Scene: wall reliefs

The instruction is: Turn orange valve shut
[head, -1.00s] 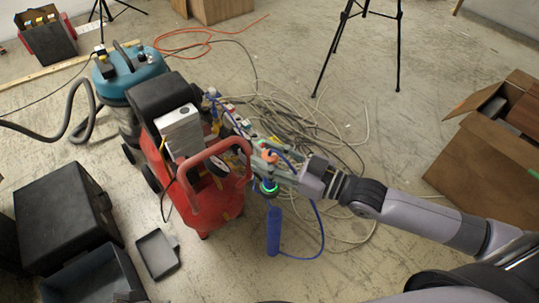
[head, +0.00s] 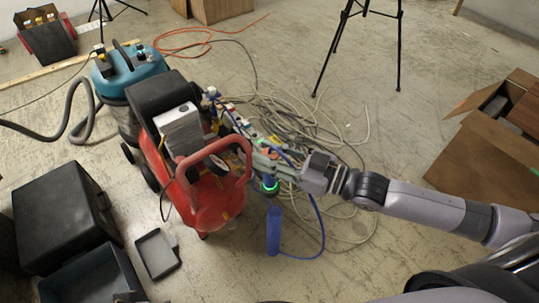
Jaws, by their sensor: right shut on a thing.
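The orange valve (head: 268,153) is a small orange piece beside the red air compressor (head: 217,202), near the middle of the head view. My right gripper (head: 266,158) reaches in from the right and is shut on the orange valve, which its fingers partly cover. A green and blue fitting (head: 270,187) sits just below the gripper, with a coiled blue hose (head: 273,230) hanging under it. The valve's exact angle is too small to tell. My left gripper is not in view.
A teal vacuum (head: 128,68) stands behind the compressor. Tangled cables (head: 300,118) lie on the floor behind my right arm. A tripod (head: 398,50) stands at the back and a cardboard box (head: 480,150) at the right. Black cases (head: 65,210) fill the lower left.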

